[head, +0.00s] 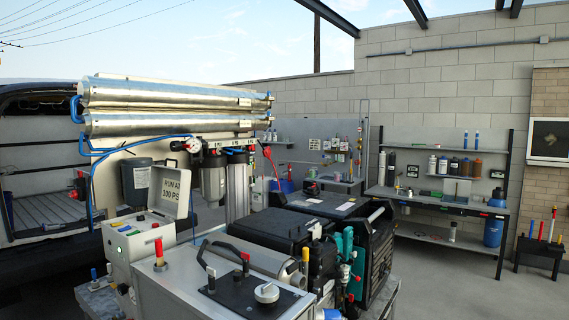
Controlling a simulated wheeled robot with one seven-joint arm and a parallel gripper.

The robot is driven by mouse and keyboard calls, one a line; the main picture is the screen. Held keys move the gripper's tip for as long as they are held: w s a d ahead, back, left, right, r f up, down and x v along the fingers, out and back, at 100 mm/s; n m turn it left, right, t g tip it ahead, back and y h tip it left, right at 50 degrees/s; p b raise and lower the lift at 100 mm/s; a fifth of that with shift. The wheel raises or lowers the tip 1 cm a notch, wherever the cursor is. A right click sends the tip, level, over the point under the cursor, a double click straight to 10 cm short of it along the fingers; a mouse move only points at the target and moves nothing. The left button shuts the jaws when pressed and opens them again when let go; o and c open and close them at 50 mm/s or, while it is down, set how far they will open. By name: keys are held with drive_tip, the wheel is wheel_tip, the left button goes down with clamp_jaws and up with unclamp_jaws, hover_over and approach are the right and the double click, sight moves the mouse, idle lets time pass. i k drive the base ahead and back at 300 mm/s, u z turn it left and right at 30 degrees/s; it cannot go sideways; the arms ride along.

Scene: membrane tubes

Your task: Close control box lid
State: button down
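The control box (124,257) is a light grey box at the lower left of the head view, with small buttons on its top panel. Its lid (169,191) stands up, open, at the back right of the box. The lid bears a label that reads "RUN AT 100 PSI". The box's inside is only partly visible. My gripper does not show in this view.
Two long metal membrane tubes (175,95) lie above the box, with blue hoses and filter housings (213,175) below. A metal case (190,287) with levers and a black handle stands right of the box. Shelves (440,200) stand at the back wall; open floor lies at right.

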sight(169, 190)
drive_tip(key=z, duration=1.25)
drive_tip(key=i, duration=1.85)
drive_tip(key=u, duration=2.95)
drive_tip(key=i, duration=0.5)
drive_tip(key=u, duration=0.25)
drive_tip(key=k, duration=1.05)
drive_tip(key=u, duration=1.35)
drive_tip(key=i, duration=0.85)
drive_tip(key=u, duration=0.25)
